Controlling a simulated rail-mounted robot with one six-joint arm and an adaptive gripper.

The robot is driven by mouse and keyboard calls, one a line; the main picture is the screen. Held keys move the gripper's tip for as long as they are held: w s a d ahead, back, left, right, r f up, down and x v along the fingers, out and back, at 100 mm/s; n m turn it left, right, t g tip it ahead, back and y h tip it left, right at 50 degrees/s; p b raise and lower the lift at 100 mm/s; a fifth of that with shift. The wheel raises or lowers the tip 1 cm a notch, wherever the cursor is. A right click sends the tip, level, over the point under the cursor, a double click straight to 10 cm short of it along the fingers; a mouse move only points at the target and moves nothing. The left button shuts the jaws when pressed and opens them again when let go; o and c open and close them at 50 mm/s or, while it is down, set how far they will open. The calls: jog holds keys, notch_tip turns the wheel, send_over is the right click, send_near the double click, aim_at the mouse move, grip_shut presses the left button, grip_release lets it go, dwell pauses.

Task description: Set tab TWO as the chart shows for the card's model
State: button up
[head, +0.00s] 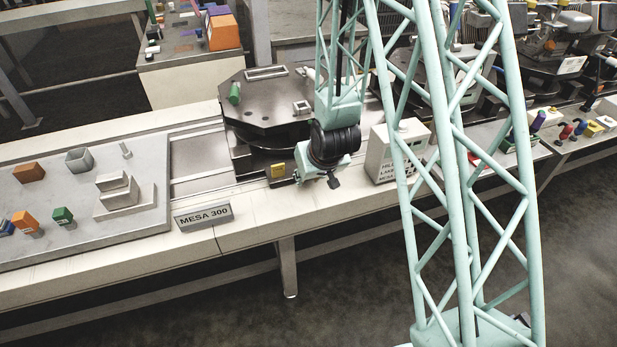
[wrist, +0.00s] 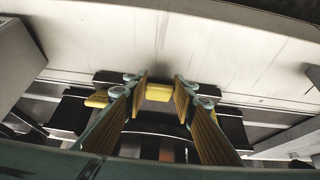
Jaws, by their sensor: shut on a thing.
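My gripper (head: 318,182) is low at the front edge of the fixture, in front of the dark octagonal plate (head: 268,100). In the wrist view my gripper (wrist: 160,84) has its ribbed fingers on either side of a yellow tab (wrist: 158,93) and is shut on it. Another yellow tab (wrist: 97,99) sits left of the fingers; a yellow tab (head: 277,171) also shows left of my gripper in the head view. No tab label is readable. The card (head: 203,214) reads MESA 300. The chart box (head: 396,152) right of my gripper has small lettering, partly hidden by my arm.
A grey tray (head: 60,179) at left holds orange and green blocks, a grey cup and a stepped block. A green peg (head: 234,93) stands on the octagonal plate. Another station with small coloured parts is at right.

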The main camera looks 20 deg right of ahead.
dwell(0.3)
jog(key=o, duration=0.9)
jog(key=shift+s+r, duration=0.1)
jog(key=shift+r, duration=0.1)
jog(key=shift+v, duration=3.6)
jog(key=shift+r, duration=0.1)
